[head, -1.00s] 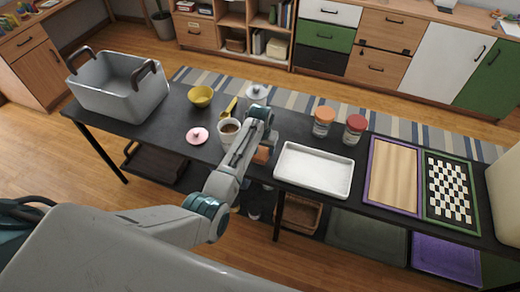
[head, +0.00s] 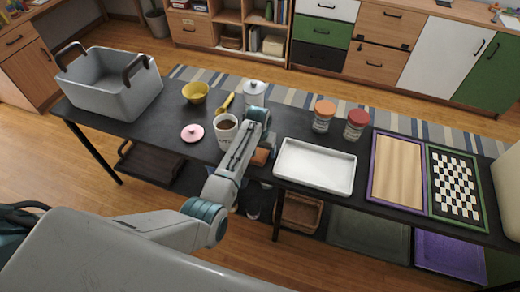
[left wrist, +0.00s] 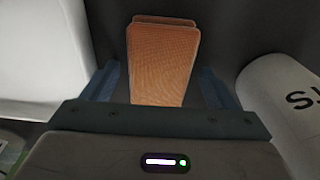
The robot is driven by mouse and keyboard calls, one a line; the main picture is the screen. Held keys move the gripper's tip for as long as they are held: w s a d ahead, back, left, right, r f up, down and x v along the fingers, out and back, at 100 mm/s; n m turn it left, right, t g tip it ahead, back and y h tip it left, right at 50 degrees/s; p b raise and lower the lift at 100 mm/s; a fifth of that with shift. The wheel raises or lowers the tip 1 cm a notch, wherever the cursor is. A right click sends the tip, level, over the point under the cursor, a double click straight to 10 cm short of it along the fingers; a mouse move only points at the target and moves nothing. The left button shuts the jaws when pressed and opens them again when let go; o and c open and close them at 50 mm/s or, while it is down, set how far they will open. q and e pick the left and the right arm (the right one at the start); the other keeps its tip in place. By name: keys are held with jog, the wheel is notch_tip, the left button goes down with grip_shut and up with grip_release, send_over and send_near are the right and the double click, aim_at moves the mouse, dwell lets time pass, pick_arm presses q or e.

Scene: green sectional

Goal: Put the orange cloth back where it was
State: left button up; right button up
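The orange cloth (head: 260,157) lies on the dark table between the white mug (head: 226,133) and the white tray (head: 314,186). In the head view my left arm covers part of it. In the left wrist view the folded orange cloth (left wrist: 160,65) lies between the two spread fingers of my left gripper (left wrist: 158,85), with a gap on each side. The gripper is open and points down over the cloth. The tray shows at left (left wrist: 40,55) and the lettered mug at right (left wrist: 285,100). My right gripper is not in view.
A grey basket (head: 112,98), yellow bowl (head: 194,93), pink lid (head: 192,133) and yellow scoop (head: 225,103) are on the left. A lidded white jar (head: 254,92), orange-lidded jar (head: 323,115) and red-lidded jar (head: 356,124) stand behind. A wooden board (head: 397,175) and checkered board (head: 455,185) lie right.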

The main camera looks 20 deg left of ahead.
aim_at(259, 153)
pick_arm(q)
jog(key=shift+r, duration=0.35)
notch_tip(259, 153, up, 12)
jog(key=s+b, duration=0.1)
jog(key=shift+s+f, duration=0.15)
jog(key=shift+f, duration=0.05)
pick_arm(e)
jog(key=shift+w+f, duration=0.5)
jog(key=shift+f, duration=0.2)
pick_arm(q)
jog(key=shift+f, duration=0.1)
